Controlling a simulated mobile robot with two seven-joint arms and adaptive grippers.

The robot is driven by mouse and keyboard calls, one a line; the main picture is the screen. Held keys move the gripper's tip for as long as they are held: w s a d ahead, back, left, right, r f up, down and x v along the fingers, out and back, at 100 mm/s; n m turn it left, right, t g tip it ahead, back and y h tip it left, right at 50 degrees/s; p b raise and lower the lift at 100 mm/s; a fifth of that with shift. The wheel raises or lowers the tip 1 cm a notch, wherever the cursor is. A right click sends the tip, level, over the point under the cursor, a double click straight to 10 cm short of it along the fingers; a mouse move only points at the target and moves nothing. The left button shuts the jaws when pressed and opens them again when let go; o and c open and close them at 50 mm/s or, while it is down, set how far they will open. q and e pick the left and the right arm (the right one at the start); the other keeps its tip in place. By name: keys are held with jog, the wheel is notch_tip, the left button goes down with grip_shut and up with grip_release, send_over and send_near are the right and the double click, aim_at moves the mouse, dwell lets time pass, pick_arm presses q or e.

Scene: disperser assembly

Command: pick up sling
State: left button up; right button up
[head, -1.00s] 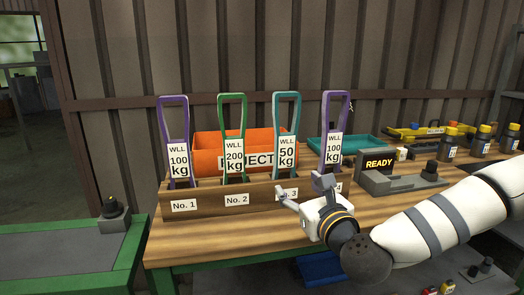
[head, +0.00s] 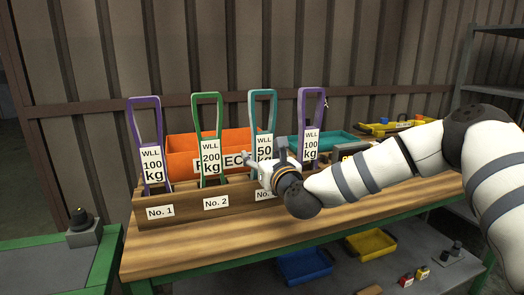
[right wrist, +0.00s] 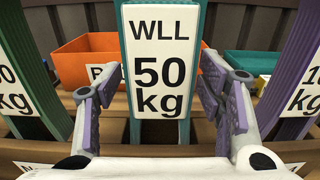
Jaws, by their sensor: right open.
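Several slings stand upright in a wooden rack (head: 185,206): a purple 100 kg sling (head: 145,101) over No. 1, a green 200 kg sling (head: 206,97) over No. 2, a teal 50 kg sling (head: 262,92), and another purple 100 kg sling (head: 311,91) at the right. My right gripper (head: 258,163) is open and empty in front of the teal sling, covering part of its label. In the right wrist view, the teal sling (right wrist: 160,132) with its WLL 50 kg tag stands centred between the spread fingers (right wrist: 157,88). My left gripper is not in view.
An orange reject bin (head: 183,146) stands behind the rack, a teal tray (head: 345,139) to its right. Neighbouring slings stand close on both sides. A blue bin (head: 305,266) and a yellow bin (head: 372,243) sit below the wooden bench (head: 185,250).

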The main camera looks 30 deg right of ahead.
jog(key=shift+r, duration=0.15)
grip_shut()
